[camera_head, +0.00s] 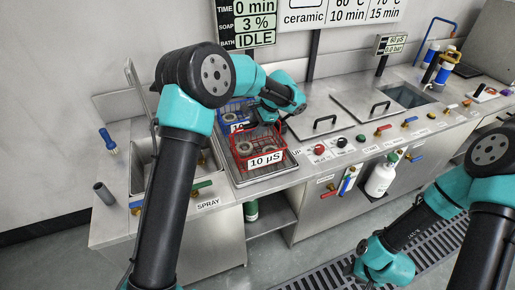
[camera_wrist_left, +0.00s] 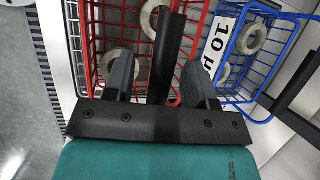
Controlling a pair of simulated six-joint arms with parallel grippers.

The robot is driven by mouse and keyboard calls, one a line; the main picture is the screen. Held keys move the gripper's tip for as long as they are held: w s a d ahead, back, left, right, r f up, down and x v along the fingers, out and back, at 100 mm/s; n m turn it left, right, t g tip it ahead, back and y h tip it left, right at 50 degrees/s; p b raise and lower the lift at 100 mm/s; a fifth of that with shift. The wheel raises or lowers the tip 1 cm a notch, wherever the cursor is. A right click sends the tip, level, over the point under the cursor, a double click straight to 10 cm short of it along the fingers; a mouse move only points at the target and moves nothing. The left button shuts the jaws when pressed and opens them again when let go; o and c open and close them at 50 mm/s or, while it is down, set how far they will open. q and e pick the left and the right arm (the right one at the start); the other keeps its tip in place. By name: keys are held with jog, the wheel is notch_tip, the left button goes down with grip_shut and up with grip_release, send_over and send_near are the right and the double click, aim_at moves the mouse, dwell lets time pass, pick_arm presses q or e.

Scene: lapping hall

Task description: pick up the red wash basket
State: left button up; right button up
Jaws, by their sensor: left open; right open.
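The red wash basket (camera_head: 243,161) is a wire basket with a white "10 µS" label, on the wet bench. Pale rings lie in it. In the left wrist view the red basket (camera_wrist_left: 83,45) fills the upper left. My left gripper (camera_head: 270,118) is over the basket's far right side, partly hidden by its own wrist. Its fingers (camera_wrist_left: 158,78) are open, with a dark bar between them; I cannot tell whether they touch it. My right gripper (camera_head: 366,268) is low at the bottom edge, away from the basket, its fingers hard to make out.
A blue wire basket (camera_head: 229,117) with rings and a label stands just behind the red one; it also shows in the left wrist view (camera_wrist_left: 288,42). A sink is left of them. Lids with handles (camera_head: 325,122), knobs and coloured taps line the bench to the right.

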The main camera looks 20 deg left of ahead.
pick_arm(q)
jog(key=shift+f, duration=0.25)
dwell(0.4)
grip_shut()
dwell(0.4)
